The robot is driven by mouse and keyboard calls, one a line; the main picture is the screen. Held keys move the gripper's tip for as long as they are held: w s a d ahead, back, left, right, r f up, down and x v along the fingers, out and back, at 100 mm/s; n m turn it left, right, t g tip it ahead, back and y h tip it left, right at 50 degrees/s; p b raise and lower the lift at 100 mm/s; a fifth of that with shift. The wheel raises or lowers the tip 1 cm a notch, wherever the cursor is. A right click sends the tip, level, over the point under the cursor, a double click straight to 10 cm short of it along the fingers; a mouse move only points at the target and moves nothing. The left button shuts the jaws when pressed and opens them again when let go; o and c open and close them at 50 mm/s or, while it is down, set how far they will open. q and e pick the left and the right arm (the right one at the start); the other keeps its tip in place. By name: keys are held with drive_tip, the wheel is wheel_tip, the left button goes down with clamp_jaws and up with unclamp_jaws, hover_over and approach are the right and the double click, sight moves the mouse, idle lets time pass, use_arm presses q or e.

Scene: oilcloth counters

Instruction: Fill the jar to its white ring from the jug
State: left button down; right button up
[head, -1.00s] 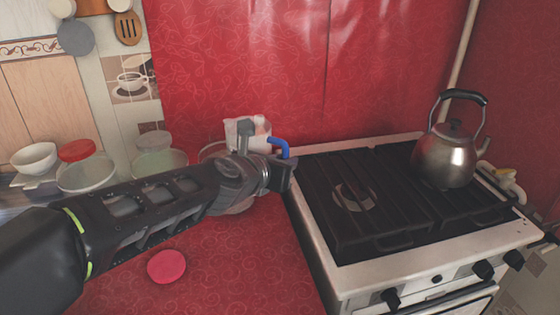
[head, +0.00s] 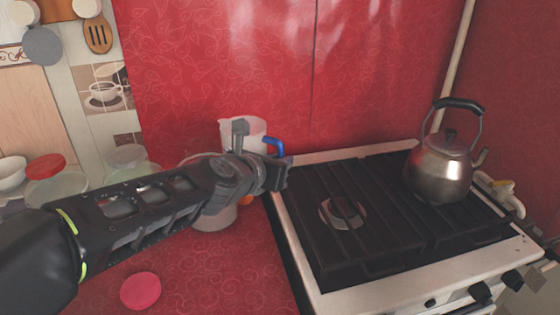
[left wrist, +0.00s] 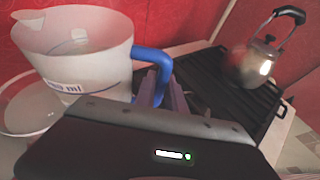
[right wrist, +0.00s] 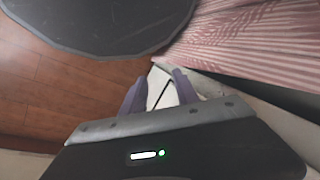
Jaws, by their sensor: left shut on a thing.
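The jug (head: 257,133) is whitish and translucent with a blue handle (head: 275,146). In the left wrist view the jug (left wrist: 85,55) shows its open top, "ml" print and a spout at upper left; it looks near upright. My left gripper (head: 280,172) is shut on the handle; its fingers (left wrist: 163,92) also show in the left wrist view. A clear round vessel, likely the jar (head: 214,217), stands on the red counter, mostly behind my left arm. Its rim (left wrist: 8,128) shows left of the jug. I cannot make out its ring or level. My right gripper (right wrist: 158,80) is open and empty.
A stove (head: 400,210) with a steel kettle (head: 440,168) stands to the right. A pink-red disc (head: 140,291) lies on the counter. A red-lidded container (head: 45,168) and a white bowl (head: 10,172) stand at left. A dark round surface (right wrist: 100,20) is near my right gripper.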

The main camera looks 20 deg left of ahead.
sight(264, 143)
use_arm(q)
drive_tip(key=shift+a+r+n+h+b, duration=0.35)
drive_tip(key=shift+a+n+h+b, duration=0.25)
drive_tip(key=shift+a+n+b, duration=0.45)
drive_tip(key=shift+w+a+r+n+h+b, duration=0.1)
drive_tip(key=shift+a+r+n+h+b, duration=0.1)
drive_tip(key=shift+n+h+b, duration=0.3)
drive_tip(key=shift+a+r, duration=0.15)
drive_tip(key=shift+r, duration=0.1)
drive_tip(key=shift+a+r+n+p, duration=0.35)
drive_tip(key=shift+r+p, duration=0.05)
drive_tip(key=shift+r, duration=0.15)
drive_tip(key=shift+r, duration=0.1)
